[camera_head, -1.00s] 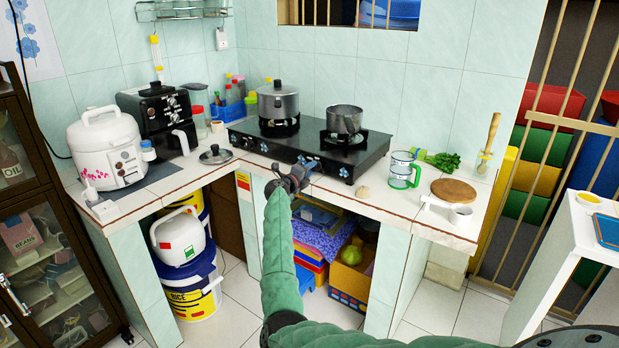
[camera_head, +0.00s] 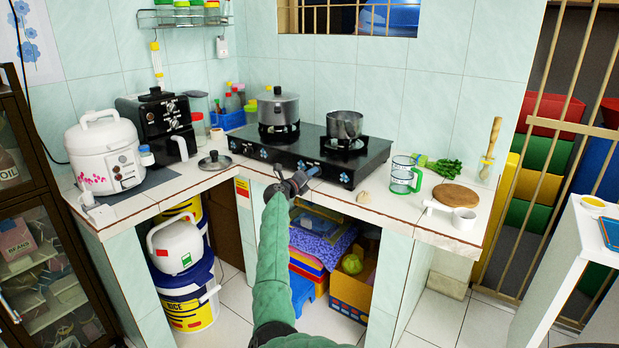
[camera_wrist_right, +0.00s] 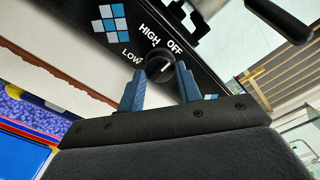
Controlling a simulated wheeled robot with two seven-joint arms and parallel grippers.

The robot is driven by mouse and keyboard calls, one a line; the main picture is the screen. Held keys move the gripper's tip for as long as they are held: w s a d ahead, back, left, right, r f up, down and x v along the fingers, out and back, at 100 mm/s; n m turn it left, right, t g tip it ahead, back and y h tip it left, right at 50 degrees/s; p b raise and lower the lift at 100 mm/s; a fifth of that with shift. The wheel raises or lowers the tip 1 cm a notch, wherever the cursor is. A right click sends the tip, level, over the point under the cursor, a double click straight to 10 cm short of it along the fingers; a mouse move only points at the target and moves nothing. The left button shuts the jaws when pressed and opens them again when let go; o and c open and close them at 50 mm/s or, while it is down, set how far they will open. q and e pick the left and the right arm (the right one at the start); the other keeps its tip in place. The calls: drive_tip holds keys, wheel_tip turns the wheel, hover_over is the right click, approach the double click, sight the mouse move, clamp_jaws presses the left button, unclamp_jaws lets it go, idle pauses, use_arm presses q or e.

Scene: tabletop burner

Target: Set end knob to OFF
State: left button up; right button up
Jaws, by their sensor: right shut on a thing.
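The black two-burner stove (camera_head: 290,152) stands on the tiled counter, with control knobs and blue-and-white square patterns along its front panel. My right gripper (camera_head: 312,170) reaches the front panel, near the middle to right part. In the right wrist view, its two blue fingers (camera_wrist_right: 160,88) are on either side of a round black knob (camera_wrist_right: 159,65) and shut on it. White HIGH, OFF and LOW labels show around this knob. A short white mark shows on the knob, but its exact setting is hard to read. My left gripper is out of view.
A lidded pot (camera_head: 278,108) and an open pot (camera_head: 344,124) sit on the burners. A loose lid (camera_head: 214,160) lies left of the stove.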

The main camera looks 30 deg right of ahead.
drive_tip(key=shift+f, duration=0.25)
drive_tip(key=o, duration=1)
drive_tip(key=shift+r, duration=0.1)
drive_tip(key=v, duration=0.7)
drive_tip(key=shift+s+a, duration=0.2)
drive_tip(key=shift+a, duration=0.15)
